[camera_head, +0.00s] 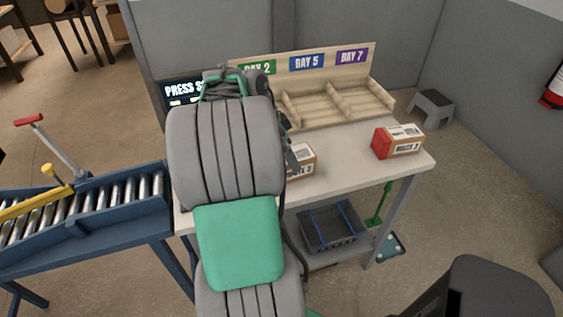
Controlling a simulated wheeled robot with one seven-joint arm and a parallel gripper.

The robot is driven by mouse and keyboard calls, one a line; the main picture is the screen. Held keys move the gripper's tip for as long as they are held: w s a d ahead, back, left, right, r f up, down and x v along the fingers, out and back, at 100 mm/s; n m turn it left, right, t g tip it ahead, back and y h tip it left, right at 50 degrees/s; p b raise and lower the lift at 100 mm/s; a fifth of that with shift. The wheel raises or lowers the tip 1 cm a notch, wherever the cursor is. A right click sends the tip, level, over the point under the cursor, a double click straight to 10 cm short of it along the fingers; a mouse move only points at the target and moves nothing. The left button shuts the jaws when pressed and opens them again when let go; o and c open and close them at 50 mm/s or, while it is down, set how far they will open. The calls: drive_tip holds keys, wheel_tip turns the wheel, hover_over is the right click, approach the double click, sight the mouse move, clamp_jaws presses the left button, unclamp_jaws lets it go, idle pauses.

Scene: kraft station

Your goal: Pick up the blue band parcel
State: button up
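A cardboard parcel (303,163) with a white label sits on the table, partly hidden behind my arm. Its band colour does not show, so I cannot tell whether it is the blue band parcel. No blue band shows anywhere. My gripper (292,156) is mostly hidden by my arm; a dark part of it shows at the left edge of this parcel. I cannot tell whether it touches the parcel or whether its fingers are open. Another parcel (403,141), with a red band on its left end, lies at the right of the table.
A wooden divided rack (336,103) with bay signs stands along the table's (360,173) back edge. A dark "PRESS" sign (183,91) is at the back left. A roller conveyor (85,207) lies to the left. The front right tabletop is clear. A grey crate (331,228) sits below.

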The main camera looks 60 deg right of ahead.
drive_tip(key=x, duration=0.6)
drive_tip(key=shift+w+f+p, duration=0.1)
drive_tip(key=shift+w+p, duration=0.15)
drive_tip(key=shift+p, duration=0.1)
drive_tip(key=shift+c, duration=0.5)
drive_tip(key=c, duration=1.7)
drive_tip(key=shift+c, duration=0.3)
